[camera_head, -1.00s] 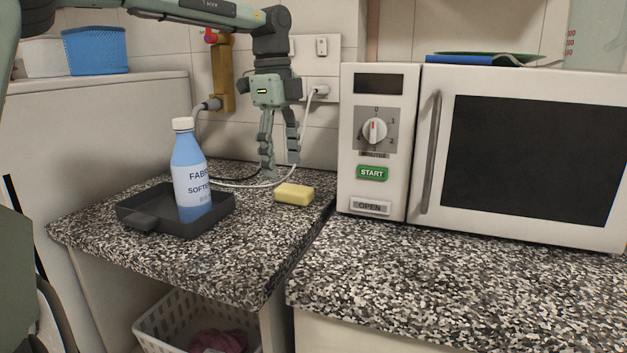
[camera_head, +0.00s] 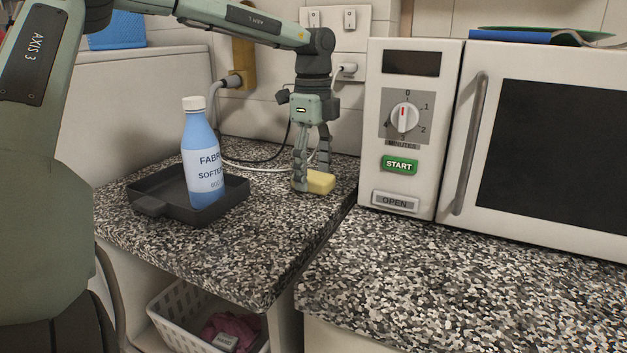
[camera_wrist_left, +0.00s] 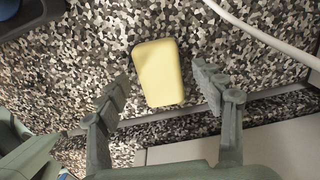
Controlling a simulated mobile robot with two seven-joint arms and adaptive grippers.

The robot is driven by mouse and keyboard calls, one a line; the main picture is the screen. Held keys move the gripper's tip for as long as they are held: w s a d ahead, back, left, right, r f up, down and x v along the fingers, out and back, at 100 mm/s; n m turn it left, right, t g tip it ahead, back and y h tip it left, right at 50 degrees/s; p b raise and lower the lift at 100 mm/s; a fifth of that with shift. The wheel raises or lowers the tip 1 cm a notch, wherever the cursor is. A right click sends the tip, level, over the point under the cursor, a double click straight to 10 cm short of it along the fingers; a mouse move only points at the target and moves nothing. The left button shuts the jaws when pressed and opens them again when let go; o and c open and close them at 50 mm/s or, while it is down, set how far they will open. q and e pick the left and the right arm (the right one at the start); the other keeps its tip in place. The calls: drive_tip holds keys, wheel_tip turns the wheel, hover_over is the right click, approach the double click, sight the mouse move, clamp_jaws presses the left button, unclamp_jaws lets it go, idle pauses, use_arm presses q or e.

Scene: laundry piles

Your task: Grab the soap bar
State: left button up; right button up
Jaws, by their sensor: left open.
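The yellow soap bar (camera_head: 320,182) lies flat on the speckled counter, left of the microwave. My left gripper (camera_head: 312,182) points down at it in the head view, and its near finger hides part of the bar's left end. In the left wrist view the soap bar (camera_wrist_left: 158,73) lies ahead of the open fingers, in line with the gap between them. My left gripper (camera_wrist_left: 165,88) is open, with nothing held. Whether a finger touches the bar cannot be told. My right gripper does not show.
A black tray (camera_head: 150,205) holding a blue softener bottle (camera_head: 203,165) stands left of the soap. The microwave (camera_head: 455,130) stands close on the right. A white cable (camera_head: 255,168) runs behind the soap. A white laundry basket (camera_head: 180,310) is below the counter.

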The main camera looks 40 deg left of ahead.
use_arm(q)
drive_tip(key=c, duration=1.3)
